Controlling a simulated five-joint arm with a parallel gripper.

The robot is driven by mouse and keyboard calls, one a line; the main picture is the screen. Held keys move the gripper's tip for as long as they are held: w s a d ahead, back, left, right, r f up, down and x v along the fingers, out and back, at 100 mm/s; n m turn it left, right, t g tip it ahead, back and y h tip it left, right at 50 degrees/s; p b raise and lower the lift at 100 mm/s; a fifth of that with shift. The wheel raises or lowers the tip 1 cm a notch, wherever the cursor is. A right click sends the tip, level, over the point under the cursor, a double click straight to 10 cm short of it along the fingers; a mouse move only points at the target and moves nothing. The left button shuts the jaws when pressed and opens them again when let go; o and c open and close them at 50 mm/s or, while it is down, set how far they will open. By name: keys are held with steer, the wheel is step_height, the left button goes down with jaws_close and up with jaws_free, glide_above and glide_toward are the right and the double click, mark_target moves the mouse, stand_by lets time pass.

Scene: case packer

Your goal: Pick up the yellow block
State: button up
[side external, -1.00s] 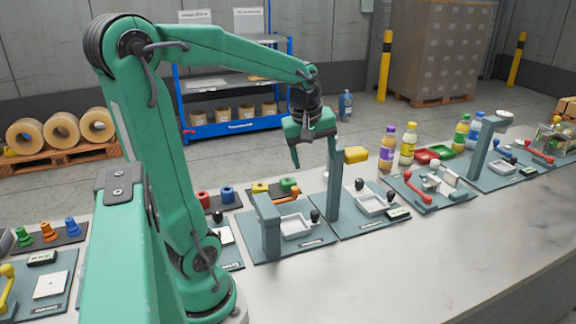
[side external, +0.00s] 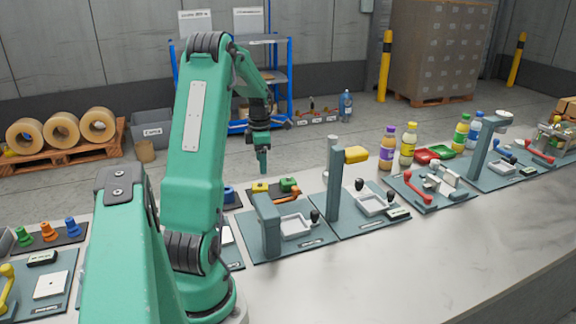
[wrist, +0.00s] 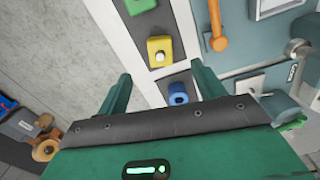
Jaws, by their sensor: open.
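The yellow block (side external: 260,187) sits beside the green block (side external: 289,184) on a dark tray behind the station plates. In the wrist view the yellow block (wrist: 160,50) has a pale round top and lies a little beyond the gap between my fingertips. The green block (wrist: 140,5) is at the top edge there, and a blue piece (wrist: 178,93) lies between my fingers' lines of sight. My gripper (side external: 263,165) points down, open and empty, above the yellow block. Both fingers of my gripper (wrist: 163,70) show apart in the wrist view.
An orange-handled piece (wrist: 215,25) lies right of the yellow block. A post with a yellow box (side external: 356,154) stands to the right. Bottles (side external: 387,148) stand further right. The counter front (side external: 400,260) is clear.

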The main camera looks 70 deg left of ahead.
mark_target(260, 190)
steer(key=shift+s+a+f, duration=0.2)
steer(key=shift+a, duration=0.1)
steer(key=shift+f, duration=1.3)
steer(key=shift+s+d+f, duration=0.15)
steer(key=shift+f, duration=2.45)
steer(key=c, duration=1.1)
